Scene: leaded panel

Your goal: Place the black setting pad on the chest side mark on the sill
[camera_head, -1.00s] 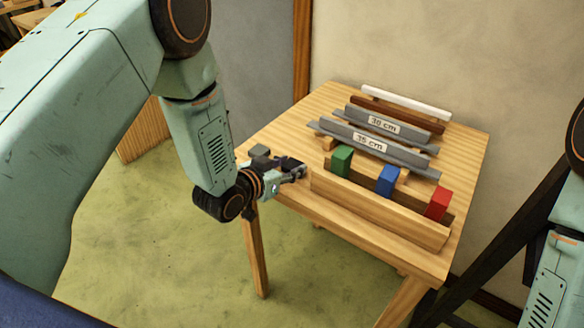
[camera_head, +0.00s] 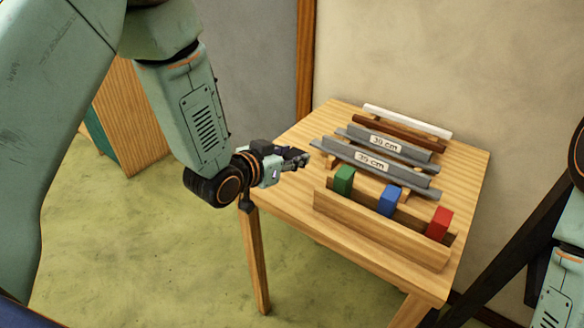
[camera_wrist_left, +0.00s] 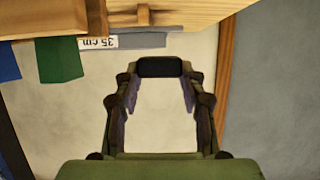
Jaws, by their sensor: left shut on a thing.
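The black setting pad (camera_wrist_left: 160,67) shows in the left wrist view, held crosswise between the fingertips. My left gripper (camera_head: 303,158) is shut on it, in front of the left side of the wooden table in the head view; the pad is hard to make out there against the dark fingers. I cannot tell the gripper's exact height above the tabletop. Neither the sill nor its chest side mark can be made out. My right gripper is not in view; only part of my right arm shows at the right edge.
The wooden table (camera_head: 290,205) bears a rack with green (camera_head: 344,180), blue (camera_head: 391,200) and red (camera_head: 439,223) blocks. Behind are grey bars labelled 35 cm (camera_head: 372,160), a brown strip (camera_head: 400,132) and a white strip (camera_head: 407,113). A wooden cabinet (camera_head: 130,115) stands at left.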

